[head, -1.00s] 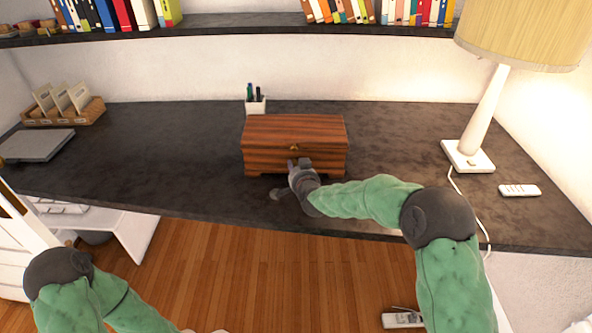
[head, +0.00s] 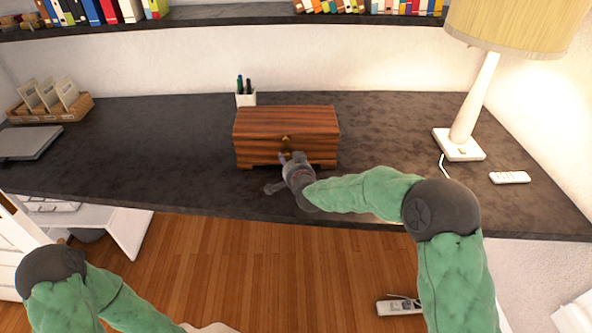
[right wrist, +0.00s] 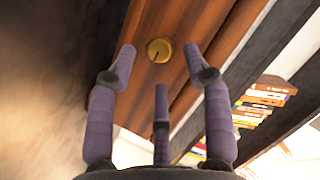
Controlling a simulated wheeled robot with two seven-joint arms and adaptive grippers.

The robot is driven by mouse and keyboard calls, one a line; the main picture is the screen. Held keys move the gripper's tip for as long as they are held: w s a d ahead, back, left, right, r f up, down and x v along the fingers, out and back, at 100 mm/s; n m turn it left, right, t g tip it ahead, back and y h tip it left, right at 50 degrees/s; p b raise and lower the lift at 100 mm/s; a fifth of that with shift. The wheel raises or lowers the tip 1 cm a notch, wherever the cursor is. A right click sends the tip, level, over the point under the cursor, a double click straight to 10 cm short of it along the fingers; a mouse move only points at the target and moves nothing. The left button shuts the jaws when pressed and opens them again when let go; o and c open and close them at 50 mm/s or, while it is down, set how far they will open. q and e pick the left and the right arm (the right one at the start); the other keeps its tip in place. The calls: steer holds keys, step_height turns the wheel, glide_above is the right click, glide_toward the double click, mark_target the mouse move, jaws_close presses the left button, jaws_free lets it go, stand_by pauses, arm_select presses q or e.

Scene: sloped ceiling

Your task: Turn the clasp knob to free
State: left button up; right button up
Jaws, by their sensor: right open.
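A wooden box (head: 287,124) with reddish-brown striped grain stands on the dark desk, its lid down. A small brass clasp (head: 286,138) is on the middle of its front. In the right wrist view the round brass knob (right wrist: 159,50) has a dark line on its face and sits against the wood (right wrist: 178,85). My right gripper (head: 288,158) is open in front of the box. In the right wrist view its fingers (right wrist: 159,62) stand apart around the knob's sides, with gaps and nothing held. My left arm shows at lower left; its gripper is out of frame.
A white pen cup (head: 246,99) stands behind the box. A lamp (head: 459,145) and a remote (head: 509,177) are at right. A card tray (head: 50,106) and a grey laptop-like slab (head: 30,143) are at far left. The desk around the box is mostly clear.

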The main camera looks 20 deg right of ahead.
steer(key=v, duration=0.9)
steer(key=shift+s+r, duration=0.15)
steer(key=shift+s, duration=0.2)
